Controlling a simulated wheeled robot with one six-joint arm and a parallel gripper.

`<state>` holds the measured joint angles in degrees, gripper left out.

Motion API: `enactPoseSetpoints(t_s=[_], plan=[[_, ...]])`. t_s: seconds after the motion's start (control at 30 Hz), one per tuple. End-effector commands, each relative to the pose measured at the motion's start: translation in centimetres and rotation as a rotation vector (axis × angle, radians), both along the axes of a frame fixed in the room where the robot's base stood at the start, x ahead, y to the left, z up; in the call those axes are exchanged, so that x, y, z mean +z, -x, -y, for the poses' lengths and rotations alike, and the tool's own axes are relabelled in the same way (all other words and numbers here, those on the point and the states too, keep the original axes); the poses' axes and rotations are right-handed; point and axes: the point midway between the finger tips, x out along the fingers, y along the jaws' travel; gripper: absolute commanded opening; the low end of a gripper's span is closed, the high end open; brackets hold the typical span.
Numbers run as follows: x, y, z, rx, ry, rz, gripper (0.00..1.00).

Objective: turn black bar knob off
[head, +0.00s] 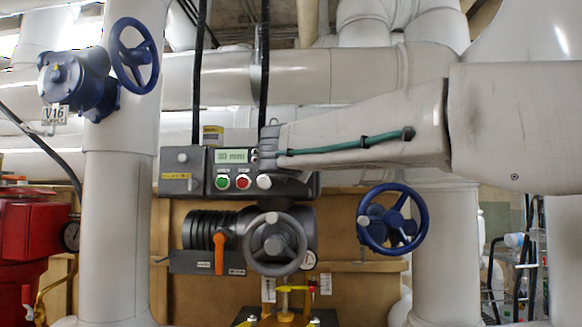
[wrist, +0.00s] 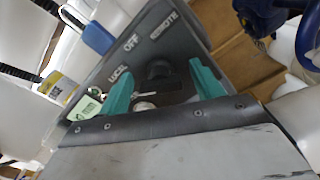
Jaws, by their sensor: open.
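The black bar knob (wrist: 158,69) sits on a dark grey panel in the wrist view, below the printed words LOCAL, OFF and REMOTE. It is dark on dark, so I cannot tell which word its bar points at. My gripper (wrist: 162,84) has two teal fingers, spread apart, one on each side of the knob in the picture. I cannot tell whether they touch it. In the head view my arm covers the knob, and the actuator control box (head: 207,171) shows beside my arm's end.
The box carries a lit display (head: 232,156), a green button (head: 222,182) and a red button (head: 243,181). An orange lever (head: 219,253) and a grey handwheel (head: 275,245) sit below. A blue handwheel (head: 393,218) is at right. A blue padlock (wrist: 98,38) hangs near the panel.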

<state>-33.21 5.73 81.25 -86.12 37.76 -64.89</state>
Motion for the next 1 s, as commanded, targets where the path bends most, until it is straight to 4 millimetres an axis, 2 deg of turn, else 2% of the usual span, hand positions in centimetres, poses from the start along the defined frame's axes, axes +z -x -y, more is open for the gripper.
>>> enactPoseSetpoints(t_s=[0.07, 0.2, 0.23, 0.63, 1.0], plan=[[-0.01, 0.01, 0.0, 0.0, 0.0, 0.0, 0.63], [-0.02, 0.02, 0.01, -0.001, 0.0, 0.0, 0.24], [-0.02, 0.02, 0.01, -0.001, 0.0, 0.0, 0.21], [-0.07, 0.02, 0.05, -0.002, -0.058, 0.003, 0.21], [-0.16, 0.02, 0.12, -0.002, -0.335, 0.025, 0.21]])
